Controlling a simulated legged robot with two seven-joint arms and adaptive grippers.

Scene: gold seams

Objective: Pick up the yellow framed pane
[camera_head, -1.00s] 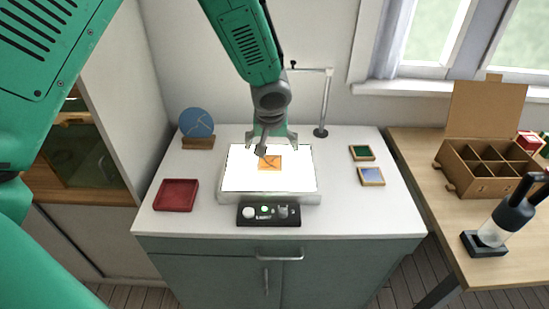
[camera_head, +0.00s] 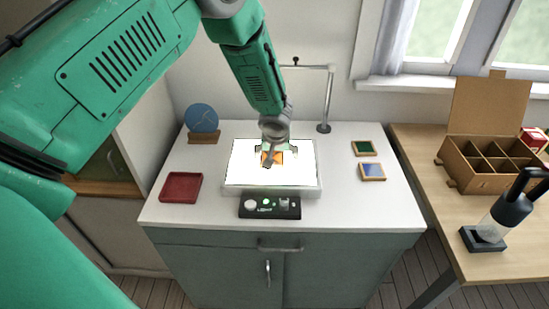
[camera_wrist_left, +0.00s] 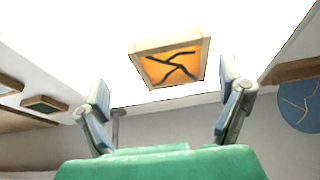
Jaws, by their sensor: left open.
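The yellow framed pane (camera_head: 279,157) lies on the bright white light panel (camera_head: 243,176) on the cabinet top. In the left wrist view the pane (camera_wrist_left: 165,70) is amber with dark branching lines and a pale wooden frame. My left gripper (camera_head: 271,158) is above the panel at the pane and partly covers it in the head view. In the left wrist view the left gripper (camera_wrist_left: 166,84) is open, its two fingers wide apart with the pane showing between and beyond them. The fingers do not appear to touch it. My right gripper is not in view.
A red tray (camera_head: 181,187) and a blue disc on a stand (camera_head: 202,119) are left of the panel. Green (camera_head: 363,148) and blue (camera_head: 372,171) framed panes lie right. A lamp post (camera_head: 328,100) stands behind. A compartmented box (camera_head: 487,155) is on the wooden table.

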